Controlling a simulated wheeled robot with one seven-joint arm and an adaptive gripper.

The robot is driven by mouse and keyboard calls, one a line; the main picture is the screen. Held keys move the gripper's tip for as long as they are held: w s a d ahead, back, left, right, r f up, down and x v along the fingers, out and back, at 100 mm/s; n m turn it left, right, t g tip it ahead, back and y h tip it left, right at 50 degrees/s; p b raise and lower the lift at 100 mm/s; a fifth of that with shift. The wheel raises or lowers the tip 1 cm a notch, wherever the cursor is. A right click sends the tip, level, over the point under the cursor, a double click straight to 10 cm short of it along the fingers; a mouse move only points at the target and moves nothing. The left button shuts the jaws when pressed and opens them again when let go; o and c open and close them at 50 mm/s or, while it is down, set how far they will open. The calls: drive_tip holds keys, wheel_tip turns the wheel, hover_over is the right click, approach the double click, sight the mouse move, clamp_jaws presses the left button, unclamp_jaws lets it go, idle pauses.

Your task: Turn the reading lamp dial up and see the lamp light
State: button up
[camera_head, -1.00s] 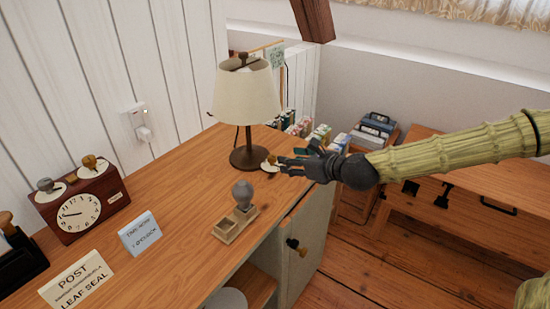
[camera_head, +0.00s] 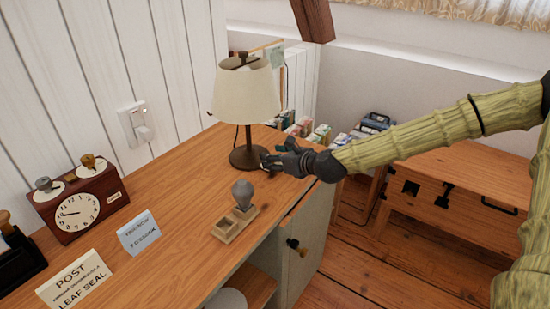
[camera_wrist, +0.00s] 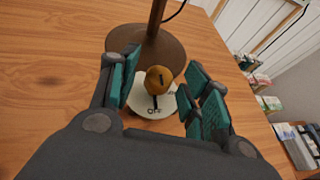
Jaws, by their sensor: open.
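The reading lamp (camera_head: 246,95) stands on the wooden desk with a pale shade and a dark round base (camera_head: 246,157); its shade looks unlit. In the wrist view, the brass dial knob (camera_wrist: 159,80) sits on a pale round plate (camera_wrist: 150,97) marked OFF, beside the lamp base (camera_wrist: 150,52). A dark pointer mark shows on the knob. My gripper (camera_wrist: 160,85) is open, with one teal-padded finger left of the knob and the others right of it. I see no clear contact. In the head view, my gripper (camera_head: 272,162) reaches in from the right and hides the dial.
On the desk (camera_head: 170,200) are a stamp with a grey knob in a wooden holder (camera_head: 239,208), a red-brown clock (camera_head: 80,205) and two signs, POST (camera_head: 75,280) and a blue card (camera_head: 138,232). A wooden chest (camera_head: 450,185) stands at right. Bare desk lies left of the lamp.

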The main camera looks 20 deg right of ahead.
drive_tip(key=c, duration=1)
